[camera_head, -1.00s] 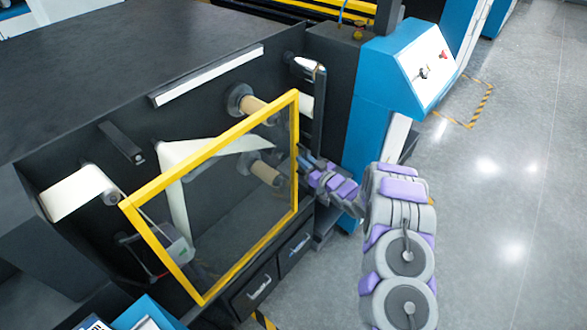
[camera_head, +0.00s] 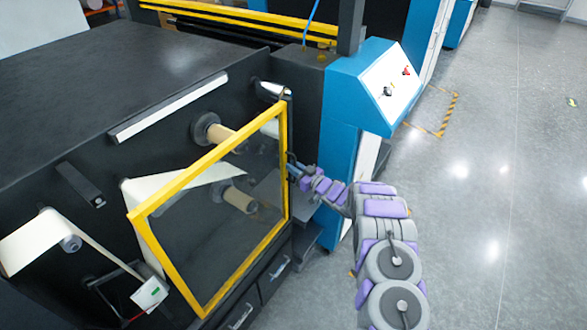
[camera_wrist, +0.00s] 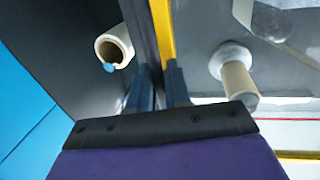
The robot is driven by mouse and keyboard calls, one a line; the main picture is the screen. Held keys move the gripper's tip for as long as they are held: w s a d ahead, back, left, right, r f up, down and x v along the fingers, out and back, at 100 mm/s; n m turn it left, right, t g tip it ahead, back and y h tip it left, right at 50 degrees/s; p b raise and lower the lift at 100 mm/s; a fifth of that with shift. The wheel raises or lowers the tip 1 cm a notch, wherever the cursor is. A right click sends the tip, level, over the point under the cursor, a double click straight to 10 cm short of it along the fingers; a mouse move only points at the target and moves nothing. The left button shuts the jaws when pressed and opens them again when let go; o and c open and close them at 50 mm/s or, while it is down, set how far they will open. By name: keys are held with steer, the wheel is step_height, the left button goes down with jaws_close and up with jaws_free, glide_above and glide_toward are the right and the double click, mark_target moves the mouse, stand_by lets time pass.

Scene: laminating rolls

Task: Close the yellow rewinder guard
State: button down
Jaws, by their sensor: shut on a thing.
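The yellow rewinder guard (camera_head: 178,278) is a clear panel in a yellow frame, standing in front of the rewinder's rolls. My gripper (camera_head: 291,170) is at the guard's right edge, about mid-height, by a small dark handle. In the wrist view my gripper (camera_wrist: 160,80) has its two fingers close together at a dark upright bar beside the yellow frame edge (camera_wrist: 163,32). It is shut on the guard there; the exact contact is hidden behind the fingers. The guard's right edge overlaps the dark upright post by the white roller in the head view.
Cardboard cores (camera_head: 240,199) and white web (camera_head: 35,240) sit on the dark machine face (camera_head: 150,150). A blue control cabinet (camera_head: 345,95) stands to the right of the guard. Drawers (camera_head: 278,268) are below. Open grey floor (camera_head: 500,220) lies at right.

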steer(key=c, duration=1.5)
jaws_free()
steer(key=shift+w+d+r, duration=0.1)
steer(key=shift+d, duration=0.15)
steer(key=shift+o, duration=0.8)
steer(key=shift+w, duration=0.1)
steer(key=shift+d, duration=0.1)
steer(key=p+v, duration=0.1)
steer(key=v, duration=1.6)
steer(key=shift+d, duration=0.1)
